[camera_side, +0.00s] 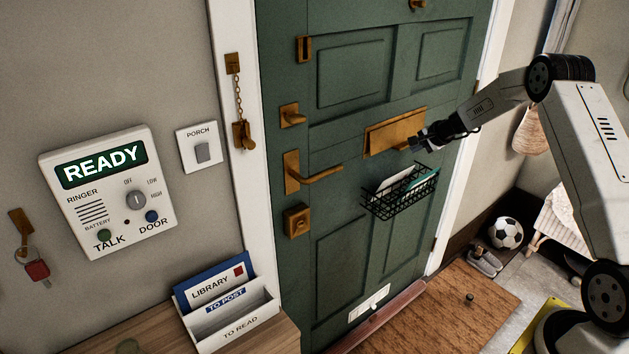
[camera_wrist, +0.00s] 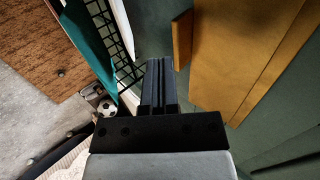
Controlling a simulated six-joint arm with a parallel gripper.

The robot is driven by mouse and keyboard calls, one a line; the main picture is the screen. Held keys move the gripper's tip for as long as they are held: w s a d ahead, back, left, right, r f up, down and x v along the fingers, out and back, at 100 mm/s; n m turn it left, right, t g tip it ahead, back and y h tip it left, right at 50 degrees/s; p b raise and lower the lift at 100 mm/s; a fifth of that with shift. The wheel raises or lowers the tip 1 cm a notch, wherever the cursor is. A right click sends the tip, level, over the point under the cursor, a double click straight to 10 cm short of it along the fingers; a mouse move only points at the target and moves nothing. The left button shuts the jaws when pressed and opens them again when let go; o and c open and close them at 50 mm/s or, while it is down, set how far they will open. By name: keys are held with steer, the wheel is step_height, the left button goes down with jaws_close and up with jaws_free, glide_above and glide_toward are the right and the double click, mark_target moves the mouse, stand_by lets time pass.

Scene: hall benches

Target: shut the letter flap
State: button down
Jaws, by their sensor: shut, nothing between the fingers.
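The brass letter flap (camera_side: 393,132) is on the green door above a wire basket. It seems to stand slightly out at its lower edge, but I cannot tell how far. It fills the upper right of the wrist view (camera_wrist: 240,50), with a small brass tab (camera_wrist: 182,40) on its near edge. My gripper (camera_side: 418,141) is at the flap's lower right corner in the side view. In the wrist view its fingers (camera_wrist: 160,68) are together and empty, just below the tab. I cannot tell whether they touch the flap.
The wire basket (camera_side: 398,201) with papers hangs close under my gripper; its mesh shows in the wrist view (camera_wrist: 115,45). A brass door handle (camera_side: 315,175) sticks out left of the flap. A football (camera_side: 506,232) and a brown mat (camera_side: 465,305) are on the floor.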

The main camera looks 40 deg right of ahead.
steer(key=shift+w+f, duration=0.1)
steer(key=shift+w, duration=0.5)
steer(key=shift+x, duration=0.8)
steer(key=shift+s, duration=0.1)
steer(key=s+r, duration=0.6)
steer(key=s, duration=0.5)
steer(key=shift+s+r, duration=0.25)
steer(key=shift+a, duration=0.1)
